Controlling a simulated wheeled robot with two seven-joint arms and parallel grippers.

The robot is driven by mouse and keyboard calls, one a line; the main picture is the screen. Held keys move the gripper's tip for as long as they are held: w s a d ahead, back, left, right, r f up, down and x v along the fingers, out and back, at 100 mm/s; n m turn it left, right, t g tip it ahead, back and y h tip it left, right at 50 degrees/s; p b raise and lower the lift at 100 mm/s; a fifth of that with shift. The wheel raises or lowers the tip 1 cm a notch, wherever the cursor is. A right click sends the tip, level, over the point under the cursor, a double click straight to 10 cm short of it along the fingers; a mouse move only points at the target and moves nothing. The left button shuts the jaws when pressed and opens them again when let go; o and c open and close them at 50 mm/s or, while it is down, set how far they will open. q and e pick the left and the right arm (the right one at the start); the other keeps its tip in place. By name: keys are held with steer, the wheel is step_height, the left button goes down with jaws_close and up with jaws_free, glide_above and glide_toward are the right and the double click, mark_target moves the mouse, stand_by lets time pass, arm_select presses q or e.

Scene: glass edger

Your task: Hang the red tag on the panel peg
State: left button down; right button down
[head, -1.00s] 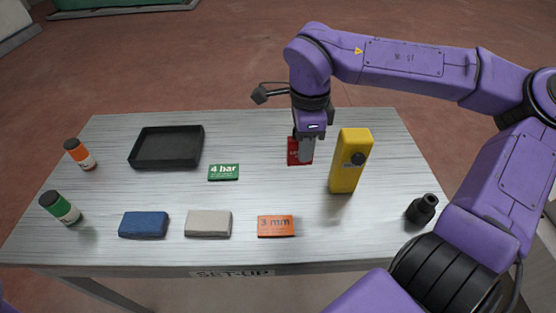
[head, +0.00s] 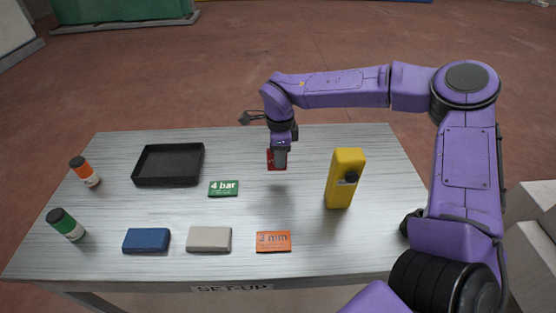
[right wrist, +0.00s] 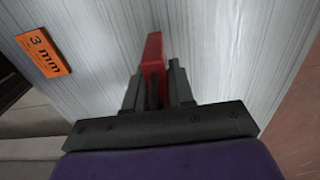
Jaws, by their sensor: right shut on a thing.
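The red tag (head: 270,161) is held in my right gripper (head: 280,158) over the far right part of the table. In the right wrist view the tag (right wrist: 153,52) stands edge-on between the closed fingers (right wrist: 160,88). Its face is mostly hidden by the fingers in the head view. A yellow upright block (head: 341,192) with a dark round knob (head: 350,177) on its front stands to the right of the gripper, apart from it. I cannot tell whether this knob is the panel peg; no other peg shows. My left gripper is out of view.
On the table (head: 300,204) lie a green "4 bar" tag (head: 223,189), an orange "3 mm" tag (head: 273,242), a blue block (head: 146,240) and a grey block (head: 209,239). My arm partly covers a dark object (head: 407,224).

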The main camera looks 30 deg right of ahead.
steer(key=f, duration=0.1)
steer(key=w+f+p, duration=0.1)
steer(key=f, duration=0.1)
steer(key=shift+d+f+p, duration=0.1)
steer(key=shift+f+p, duration=0.15)
steer(key=shift+p, duration=0.05)
steer(key=shift+f+b, duration=0.35)
steer(key=shift+f, duration=0.25)
steer(key=c, duration=1)
jaws_free()
steer(key=shift+s, duration=0.1)
steer(key=shift+o, duration=0.2)
steer(key=shift+r+b, duration=0.35)
steer(key=shift+b, duration=0.05)
steer(key=r, duration=0.3)
steer(key=r+b, duration=0.1)
steer(key=r, duration=0.6)
steer(key=shift+s+d+b, duration=0.15)
steer(key=shift+d+b, duration=0.15)
steer(key=shift+b, duration=0.05)
steer(key=shift+r, duration=0.25)
